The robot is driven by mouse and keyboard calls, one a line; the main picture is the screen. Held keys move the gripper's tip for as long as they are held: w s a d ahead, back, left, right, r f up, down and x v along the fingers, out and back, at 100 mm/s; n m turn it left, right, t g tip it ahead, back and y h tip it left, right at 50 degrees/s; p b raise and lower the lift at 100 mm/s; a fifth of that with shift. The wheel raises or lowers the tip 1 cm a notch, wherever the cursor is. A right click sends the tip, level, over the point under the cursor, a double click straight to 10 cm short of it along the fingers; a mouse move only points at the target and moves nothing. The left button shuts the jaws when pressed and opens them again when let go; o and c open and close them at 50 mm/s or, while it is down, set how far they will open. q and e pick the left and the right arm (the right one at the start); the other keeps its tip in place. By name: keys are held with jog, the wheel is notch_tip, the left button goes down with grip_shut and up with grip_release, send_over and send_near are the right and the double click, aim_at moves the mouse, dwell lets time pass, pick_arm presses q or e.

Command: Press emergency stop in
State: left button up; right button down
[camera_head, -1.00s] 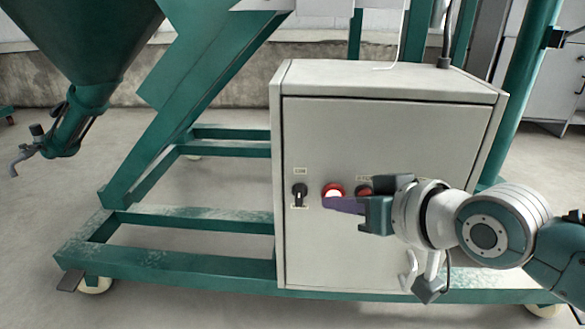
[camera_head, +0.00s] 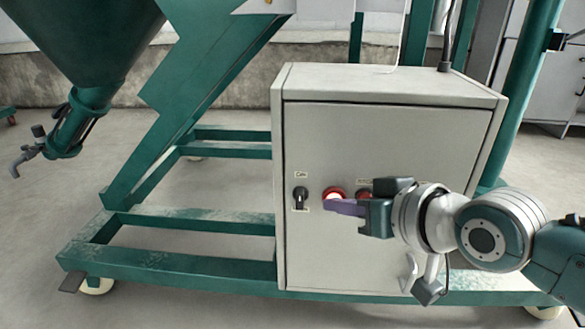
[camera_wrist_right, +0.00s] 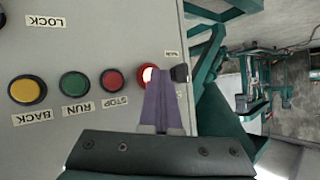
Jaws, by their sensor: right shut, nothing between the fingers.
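A round red button with a bright, lit centre (camera_head: 333,194) sits on the front of the grey control box (camera_head: 390,130). It also shows in the right wrist view (camera_wrist_right: 146,72), partly covered by my fingers. No emergency stop label is readable on it. My right gripper (camera_head: 330,204) has its purple fingers together and empty, with the tips at this button's lower edge in the head view. In the right wrist view the fingertips (camera_wrist_right: 163,72) overlap the button's side; whether they touch it I cannot tell. My left gripper is not in view.
A black rotary switch (camera_head: 300,197) is just left of the lit button. In the right wrist view are a red STOP button (camera_wrist_right: 112,81), a green RUN button (camera_wrist_right: 74,84) and a yellow BACK button (camera_wrist_right: 27,90). A green frame (camera_head: 170,265) surrounds the box base.

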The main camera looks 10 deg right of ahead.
jog(key=s+a+p, duration=0.1)
jog(key=s+p, duration=0.4)
jog(key=shift+s+a, duration=0.35)
jog(key=shift+s, duration=0.05)
dwell(1.0)
jog(key=c, duration=1.6)
grip_release()
